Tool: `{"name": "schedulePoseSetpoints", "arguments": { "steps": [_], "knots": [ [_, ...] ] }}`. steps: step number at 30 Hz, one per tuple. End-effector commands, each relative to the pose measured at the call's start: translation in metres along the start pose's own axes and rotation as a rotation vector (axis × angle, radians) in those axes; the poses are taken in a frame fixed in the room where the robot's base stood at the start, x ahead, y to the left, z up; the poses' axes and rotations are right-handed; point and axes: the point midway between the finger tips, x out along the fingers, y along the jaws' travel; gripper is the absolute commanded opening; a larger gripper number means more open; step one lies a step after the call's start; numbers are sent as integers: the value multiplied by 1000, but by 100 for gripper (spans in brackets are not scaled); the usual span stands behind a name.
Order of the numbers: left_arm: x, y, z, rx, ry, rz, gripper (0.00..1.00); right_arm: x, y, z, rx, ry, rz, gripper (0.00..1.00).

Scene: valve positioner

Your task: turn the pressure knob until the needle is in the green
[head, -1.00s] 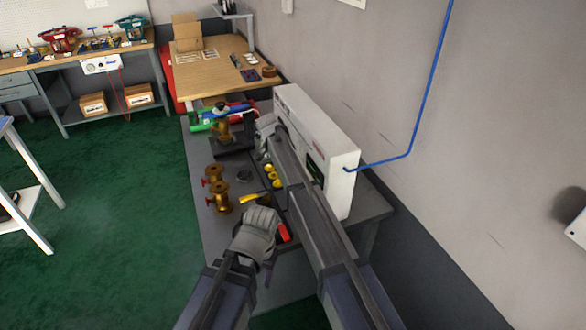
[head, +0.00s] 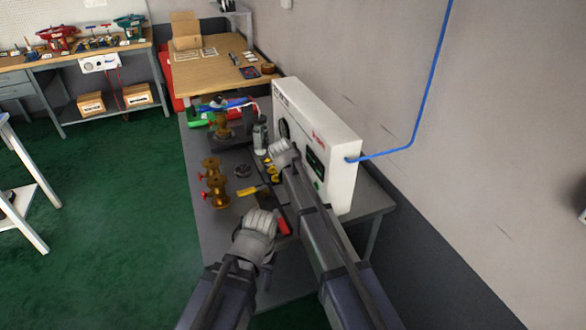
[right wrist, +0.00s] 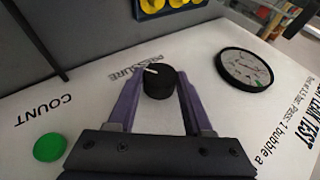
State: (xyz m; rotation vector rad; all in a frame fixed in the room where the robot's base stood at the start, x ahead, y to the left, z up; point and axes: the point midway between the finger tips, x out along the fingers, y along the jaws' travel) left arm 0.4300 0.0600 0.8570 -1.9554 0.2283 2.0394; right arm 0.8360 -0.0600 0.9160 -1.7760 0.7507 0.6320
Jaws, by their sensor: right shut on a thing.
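The black pressure knob (right wrist: 159,83), with a white mark pointing to the upper left, sits on the white panel next to the word PRESSURE. My right gripper (right wrist: 157,78) has its purple fingers on either side of the knob and is shut on it. The round gauge (right wrist: 244,69) is right of the knob; its needle is too small to read for certain. In the head view, the gauge (head: 284,129) is on the white box (head: 335,140), and the right hand hides the knob. My left gripper (head: 262,219) hangs over the bench's near end, apart from the box; its fingers cannot be made out.
A green button (right wrist: 49,147) is by the word COUNT. Brass valves (head: 214,185), a yellow-handled tool (head: 247,192) and a grey bottle (head: 260,135) stand or lie on the grey bench (head: 215,240). A blue hose (head: 425,90) runs from the box up the wall.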

Motion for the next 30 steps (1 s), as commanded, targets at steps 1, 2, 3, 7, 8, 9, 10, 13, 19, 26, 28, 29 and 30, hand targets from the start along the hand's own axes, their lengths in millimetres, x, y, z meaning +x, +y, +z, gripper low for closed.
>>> {"name": "schedulePoseSetpoints", "arguments": {
  "steps": [1, 2, 3, 7, 8, 9, 10, 13, 19, 26, 28, 29, 30],
  "knots": [
    [13, 1, -1, 0, 0, 0, 50, 2, 11, 2, 15, -2, -32, 0],
    [17, 2, -1, 0, 0, 0, 50, 2, 11, 2, 26, -2, -55, 0],
    [22, 2, -1, 0, 0, 0, 50, 2, 12, 2, 38, -2, -84, 0],
    [36, 3, -2, 0, 0, 0, 50, 3, 12, 3, 75, -2, -172, 0],
    [39, 4, -2, 0, 0, 0, 50, 3, 12, 3, 84, -2, -190, 0],
    [43, 4, -2, 0, 0, 0, 50, 3, 12, 2, 92, -2, -213, 0],
    [46, 4, -3, 0, 0, 0, 50, 3, 12, 2, 100, -2, -229, 0],
    [53, 5, -3, 0, 0, 0, 50, 3, 12, 2, 119, -1, -274, 0],
    [63, 6, -4, 0, 0, 0, 50, 2, 10, 2, 147, -1, -335, 0],
    [66, 6, -4, 1, 0, 0, 50, 1, 9, 1, 158, -1, -363, 0],
    [66, 6, -4, 1, 0, 0, 50, 0, 8, 1, 159, -1, -365, 0],
    [66, 6, -4, 1, 0, 0, 50, 0, 8, 1, 160, -1, -366, 0],
    [66, 6, -4, 1, 0, 0, 50, 0, 8, 1, 160, -1, -366, 0]
  ]
}}
